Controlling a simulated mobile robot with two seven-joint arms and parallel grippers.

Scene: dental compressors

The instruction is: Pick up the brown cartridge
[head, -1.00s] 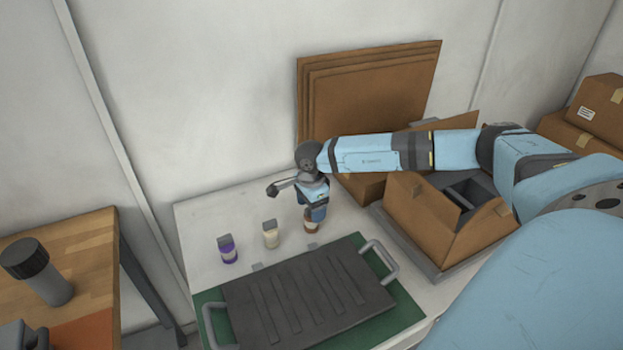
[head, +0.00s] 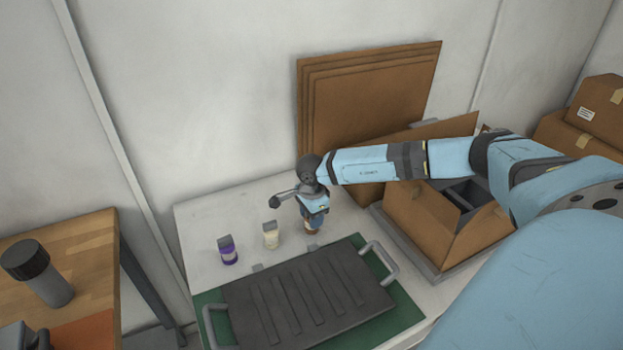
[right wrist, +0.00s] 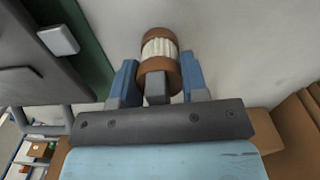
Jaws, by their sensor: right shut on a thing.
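The brown cartridge (right wrist: 159,48) has brown ends and a pale ribbed middle. In the right wrist view it lies between the two blue fingers of my right gripper (right wrist: 159,78), which is shut on it. In the head view my right gripper (head: 313,217) points down at the white table, and a bit of the brown cartridge (head: 312,231) shows below it; the rest is hidden. I cannot tell whether the cartridge touches the table. My left gripper is not in view.
A purple cartridge (head: 228,250) and a cream cartridge (head: 271,236) stand to the left on the white table (head: 200,215). A dark ribbed tray with handles (head: 310,298) lies in front on a green mat (head: 405,310). An open cardboard box (head: 420,215) stands to the right.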

